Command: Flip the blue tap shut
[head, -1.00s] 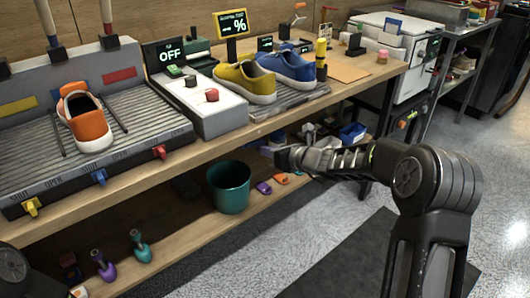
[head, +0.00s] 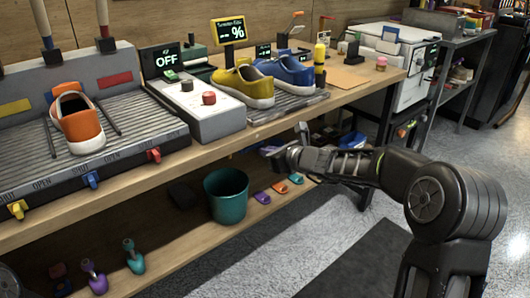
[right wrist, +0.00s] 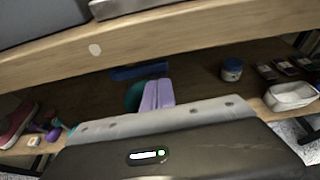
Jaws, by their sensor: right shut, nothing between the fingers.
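The blue tap (head: 91,180) is on the front edge of the grey ribbed washing unit (head: 140,122) at the left of the head view. It sits between a yellow tap (head: 17,209) and a red tap (head: 153,156). It is too small to tell its lever position surely. My right gripper (head: 270,150) is in front of the bench, well to the right of the blue tap and apart from it. In the right wrist view its lilac fingers (right wrist: 158,84) are together and empty, below the bench edge. The blue tap is not seen there. My left gripper is not in view.
An orange shoe (head: 78,122) stands on the washing unit. Yellow (head: 244,86) and blue (head: 288,70) shoes stand farther right. The wooden bench edge (head: 200,150) runs above a lower shelf with a teal bucket (head: 226,197) and bottles. The floor in front is clear.

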